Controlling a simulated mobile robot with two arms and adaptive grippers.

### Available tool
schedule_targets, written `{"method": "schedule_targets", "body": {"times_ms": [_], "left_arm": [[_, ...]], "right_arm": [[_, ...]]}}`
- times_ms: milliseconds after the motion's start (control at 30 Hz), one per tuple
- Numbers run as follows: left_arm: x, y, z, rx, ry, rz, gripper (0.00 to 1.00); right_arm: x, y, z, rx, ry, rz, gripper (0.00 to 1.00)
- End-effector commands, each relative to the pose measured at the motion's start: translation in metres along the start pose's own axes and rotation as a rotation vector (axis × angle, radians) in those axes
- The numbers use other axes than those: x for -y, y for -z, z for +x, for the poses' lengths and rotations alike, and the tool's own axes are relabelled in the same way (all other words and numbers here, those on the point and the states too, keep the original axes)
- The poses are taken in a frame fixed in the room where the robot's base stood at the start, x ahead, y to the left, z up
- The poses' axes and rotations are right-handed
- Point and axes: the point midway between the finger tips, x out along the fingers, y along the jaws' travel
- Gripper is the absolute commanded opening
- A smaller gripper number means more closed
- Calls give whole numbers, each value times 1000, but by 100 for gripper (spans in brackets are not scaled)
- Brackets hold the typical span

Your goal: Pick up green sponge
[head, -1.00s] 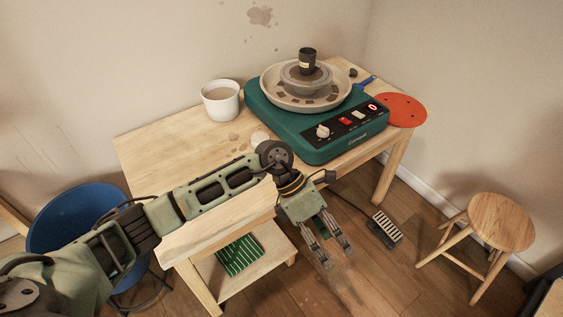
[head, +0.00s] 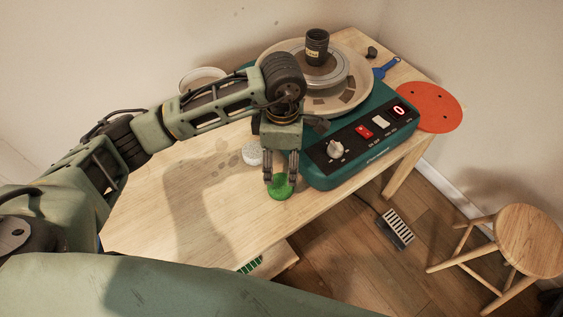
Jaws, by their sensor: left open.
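The green sponge (head: 280,191) is a small, round, bright green piece. It lies on the wooden table (head: 215,222) near its front edge, left of the teal pottery wheel's base. My left gripper (head: 281,182) points down over it, open, with its fingertips at the sponge's left and right sides. The fingers partly cover the sponge. I cannot tell whether they touch it. My right gripper is out of view.
The teal pottery wheel (head: 350,165) stands close to the right of the gripper. A pale round sponge-like piece (head: 252,154) lies just left. A white cup (head: 198,74) is partly behind my arm. A red disc (head: 428,107) lies at right. The table's left part is clear.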

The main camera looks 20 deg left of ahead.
Motion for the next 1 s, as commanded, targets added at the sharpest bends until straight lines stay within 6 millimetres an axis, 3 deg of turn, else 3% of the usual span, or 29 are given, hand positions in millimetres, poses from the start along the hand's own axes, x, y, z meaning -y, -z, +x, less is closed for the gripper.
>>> {"method": "schedule_targets", "body": {"times_ms": [133,300,433,600,800,900,1000], "left_arm": [[2,0,13,-1,6,1,70],[4,1,31,-1,5,0,70],[9,3,50,-2,8,0,70],[9,3,72,1,4,0,70],[8,3,78,1,2,1,70],[8,3,78,1,2,1,70],[8,3,78,1,2,0,62]], "right_arm": [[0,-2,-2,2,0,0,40],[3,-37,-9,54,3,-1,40],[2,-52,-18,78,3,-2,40],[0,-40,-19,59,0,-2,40],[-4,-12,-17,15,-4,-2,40],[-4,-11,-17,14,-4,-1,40],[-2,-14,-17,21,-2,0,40]]}}
